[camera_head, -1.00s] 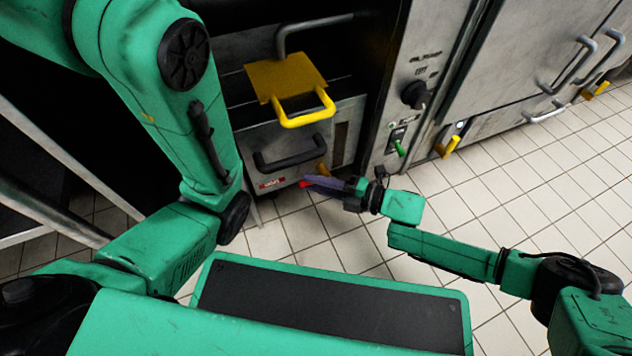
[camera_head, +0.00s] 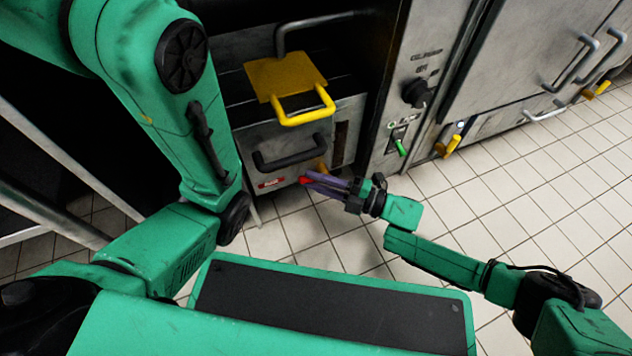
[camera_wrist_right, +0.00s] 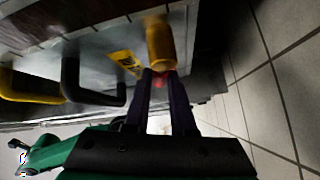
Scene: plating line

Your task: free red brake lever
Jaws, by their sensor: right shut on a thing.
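The red brake lever (camera_head: 305,180) shows as a small red piece low at the right front corner of the metal unit. My right gripper (camera_head: 312,181) reaches it from the right with its long purple-dark fingers. In the right wrist view the fingers (camera_wrist_right: 162,80) are shut on the red lever (camera_wrist_right: 159,82), which shows only as a blurred red bit between the tips. A yellow cylindrical piece (camera_wrist_right: 160,42) is just beyond the tips. My left arm shows at left, but its gripper is out of view.
The unit has a black handle (camera_head: 292,152) and a yellow handle (camera_head: 305,110) above the lever. A panel with a black knob (camera_head: 416,94) and a green switch (camera_head: 401,147) stands to the right. The tiled floor (camera_head: 520,190) is open at right.

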